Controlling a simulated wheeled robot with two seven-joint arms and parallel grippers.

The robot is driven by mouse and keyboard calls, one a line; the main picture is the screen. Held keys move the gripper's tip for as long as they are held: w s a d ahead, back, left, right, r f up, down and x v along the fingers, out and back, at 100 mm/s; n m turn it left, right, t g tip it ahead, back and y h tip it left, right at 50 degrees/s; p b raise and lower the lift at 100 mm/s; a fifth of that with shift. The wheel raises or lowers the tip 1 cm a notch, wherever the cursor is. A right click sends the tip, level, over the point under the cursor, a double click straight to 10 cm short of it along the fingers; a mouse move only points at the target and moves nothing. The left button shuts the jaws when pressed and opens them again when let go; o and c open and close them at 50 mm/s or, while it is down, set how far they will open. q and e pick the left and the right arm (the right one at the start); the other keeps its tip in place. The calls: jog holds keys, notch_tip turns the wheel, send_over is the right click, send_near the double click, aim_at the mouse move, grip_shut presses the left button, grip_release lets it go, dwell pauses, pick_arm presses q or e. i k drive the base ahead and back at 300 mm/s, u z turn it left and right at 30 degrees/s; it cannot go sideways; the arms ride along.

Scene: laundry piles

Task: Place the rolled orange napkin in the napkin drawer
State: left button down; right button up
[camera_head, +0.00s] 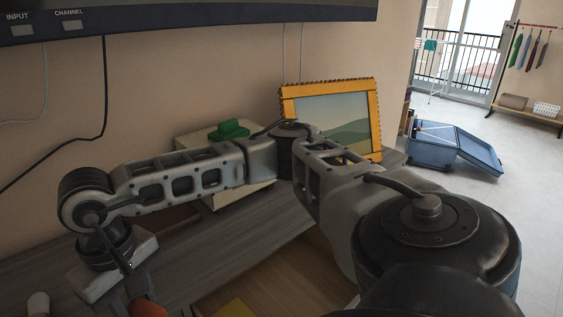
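An orange object (147,308), possibly the rolled napkin, shows in part at the bottom edge. My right arm comes in from the right, bends at the middle and reaches to the left. Its gripper (122,276) points down just above and left of the orange object. Its fingers are not clear, so I cannot tell whether it holds anything. A light wood surface (290,276), perhaps the inside of an open drawer, lies below the grey wood top, with a yellow item (235,308) at the bottom edge. My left gripper is out of view.
A cream box (239,195) with a green object (229,129) on it stands behind my arm on the grey top (200,266). A yellow picture frame (288,91) stands to its right. A screen (200,18) overhangs above. A blue bin (434,145) sits on the otherwise open floor.

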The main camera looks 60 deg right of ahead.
aim_at(317, 297)
jog(key=k, duration=0.8)
jog(key=z, duration=0.8)
jog(key=i, duration=0.5)
jog(key=z, duration=0.05)
